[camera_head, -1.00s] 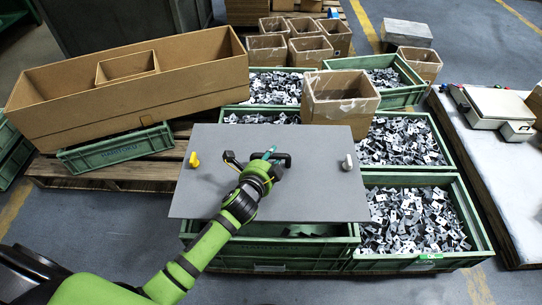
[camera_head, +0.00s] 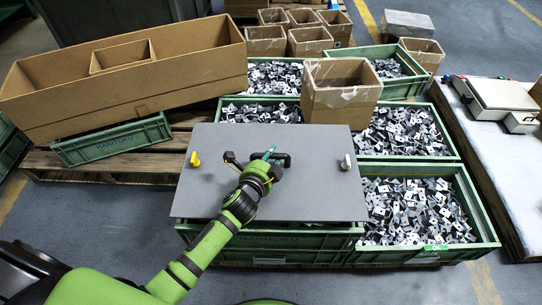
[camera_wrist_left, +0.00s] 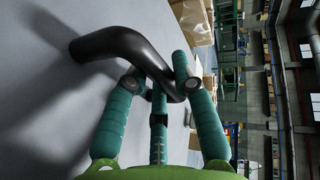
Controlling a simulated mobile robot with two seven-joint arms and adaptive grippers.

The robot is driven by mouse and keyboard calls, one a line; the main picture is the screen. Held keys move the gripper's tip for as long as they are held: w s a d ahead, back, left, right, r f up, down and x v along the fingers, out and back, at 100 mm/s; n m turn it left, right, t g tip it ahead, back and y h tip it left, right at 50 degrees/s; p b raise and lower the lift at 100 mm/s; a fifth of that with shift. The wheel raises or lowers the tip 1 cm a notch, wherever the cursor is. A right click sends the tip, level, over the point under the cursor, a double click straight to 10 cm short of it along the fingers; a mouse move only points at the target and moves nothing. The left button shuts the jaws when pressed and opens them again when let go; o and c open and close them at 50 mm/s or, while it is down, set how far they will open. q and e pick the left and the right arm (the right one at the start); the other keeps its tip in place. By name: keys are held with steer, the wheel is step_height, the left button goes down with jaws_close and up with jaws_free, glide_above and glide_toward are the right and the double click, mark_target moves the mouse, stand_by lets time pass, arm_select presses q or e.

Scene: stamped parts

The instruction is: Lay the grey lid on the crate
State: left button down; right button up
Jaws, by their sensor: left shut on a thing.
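The grey lid (camera_head: 300,195) is a flat panel with a black handle at its middle, a yellow knob on the left and a grey knob on the right. It lies level over the green crate (camera_head: 290,240) at the front left of the stack, hiding its inside. Whether it touches the crate's rim all round I cannot tell. My left gripper (camera_head: 264,165) is shut on the lid's handle. In the left wrist view its green fingers (camera_wrist_left: 165,85) close around the black handle (camera_wrist_left: 115,42), with the grey lid surface behind. My right gripper is not in view.
Open green crates full of stamped metal parts (camera_head: 415,208) stand right of and behind the lid. An open cardboard box (camera_head: 340,103) stands just behind it. A long brown carton (camera_head: 120,95) lies at the left above a small green crate (camera_head: 112,142). A white table (camera_head: 490,150) is at the right.

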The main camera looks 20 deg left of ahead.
arm_select(q)
steer(key=shift+r+p, duration=0.1)
steer(key=shift+p, duration=0.45)
stand_by(1.8)
steer(key=shift+f+b, duration=2.1)
steer(key=shift+f, duration=0.5)
steer(key=c, duration=1)
jaws_free()
steer(key=shift+o, duration=0.2)
steer(key=shift+s+f, duration=0.1)
steer(key=shift+f, duration=0.1)
steer(key=v, duration=1.2)
steer(key=shift+r, duration=0.2)
